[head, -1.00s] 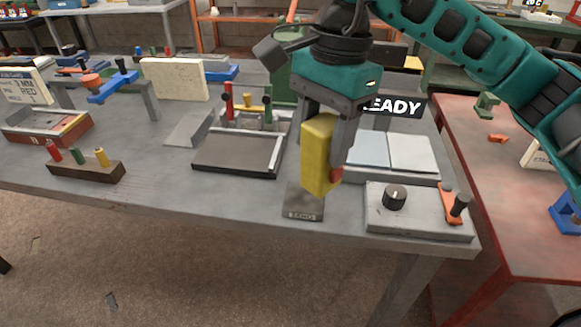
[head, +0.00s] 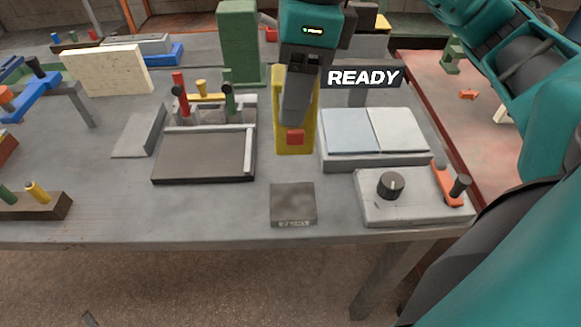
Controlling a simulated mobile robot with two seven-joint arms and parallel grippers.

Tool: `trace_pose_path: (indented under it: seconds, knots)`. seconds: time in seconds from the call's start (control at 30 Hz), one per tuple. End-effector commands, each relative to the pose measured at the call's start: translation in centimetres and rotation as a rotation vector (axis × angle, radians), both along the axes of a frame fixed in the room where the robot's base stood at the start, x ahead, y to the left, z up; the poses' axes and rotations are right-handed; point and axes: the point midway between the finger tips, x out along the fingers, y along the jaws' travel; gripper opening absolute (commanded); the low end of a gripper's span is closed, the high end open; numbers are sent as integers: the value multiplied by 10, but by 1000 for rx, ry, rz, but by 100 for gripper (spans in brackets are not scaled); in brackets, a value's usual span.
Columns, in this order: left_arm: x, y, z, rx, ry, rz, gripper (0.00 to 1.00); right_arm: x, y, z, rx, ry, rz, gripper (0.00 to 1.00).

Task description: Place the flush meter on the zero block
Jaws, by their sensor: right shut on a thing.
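The flush meter is the yellow block with a red patch on its lower front (head: 309,142). My right gripper (head: 295,118) is shut on it and holds it upright. Its lower end appears behind the zero block in the picture; whether it touches the table I cannot tell. The zero block (head: 293,202) is a flat dark grey square with a lettered front edge. It lies near the front edge of the table with its top bare. My left gripper is not in view.
A control box (head: 412,198) with a knob and orange lever stands right of the zero block. Behind it is a pad with two light plates (head: 374,161) and a READY sign (head: 363,77). A dark tray fixture (head: 203,156) stands to the left. Table around the zero block is clear.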

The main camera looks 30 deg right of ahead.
Motion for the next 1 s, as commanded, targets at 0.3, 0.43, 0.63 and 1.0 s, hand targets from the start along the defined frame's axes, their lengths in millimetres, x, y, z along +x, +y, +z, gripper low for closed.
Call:
trace_pose_path:
  seconds: [0.3,0.43,0.63,1.0]
  knots:
    - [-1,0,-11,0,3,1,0,-1,0,-78,-1,3,0,11]
    - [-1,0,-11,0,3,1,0,0,0,-89,-1,-1,1,11]
    - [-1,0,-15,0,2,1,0,-1,0,-114,0,4,0,11]
    - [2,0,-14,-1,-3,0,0,1,0,-133,1,-3,2,11]
